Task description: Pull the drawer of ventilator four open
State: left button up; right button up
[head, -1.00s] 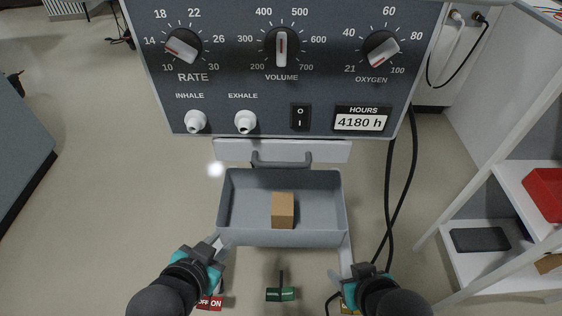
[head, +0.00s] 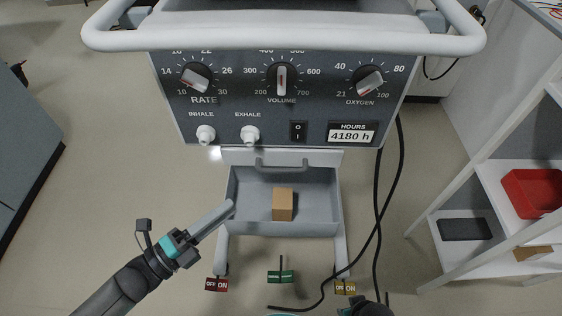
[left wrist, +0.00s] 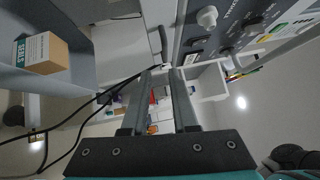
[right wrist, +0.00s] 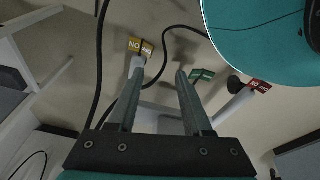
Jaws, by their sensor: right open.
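The ventilator's dark control panel (head: 285,112) faces me, with knobs and an hours display reading 4180 h. Below the handle, a grey tray (head: 325,228) holds a brown box (head: 283,204). My left gripper (head: 230,206) points toward the tray's left side. In the left wrist view its fingers (left wrist: 162,72) are apart and empty, with the handle beyond their tips. My right gripper's fingers (right wrist: 160,72) are apart and empty over the floor.
A white rail (head: 285,38) crosses above the panel. Below are legs with red (head: 216,285), green (head: 281,277) and yellow (head: 345,288) tags. Black cables hang at right, beside a white shelf (head: 455,210) with a red bin (head: 532,192).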

aim_at(281, 169)
pick_arm(q)
jog(key=shift+m+h, duration=0.3)
jog(key=shift+m, duration=0.3)
jog(key=x, duration=0.5)
jog(key=b+x, duration=0.1)
jog(key=x, duration=0.3)
jog(key=b+x, duration=0.1)
jog(key=x, duration=0.4)
jog(key=shift+s+d+r, duration=0.1)
jog(key=shift+d+r, duration=0.15)
jog(key=shift+d, duration=0.3)
pick_arm(e)
jog(key=r, duration=0.1)
jog(key=w+a+r, duration=0.1)
jog(key=r, duration=0.1)
jog(key=shift+w+a+r, duration=0.3)
jog(key=shift+a, duration=0.05)
pick_arm(q)
grip_shut()
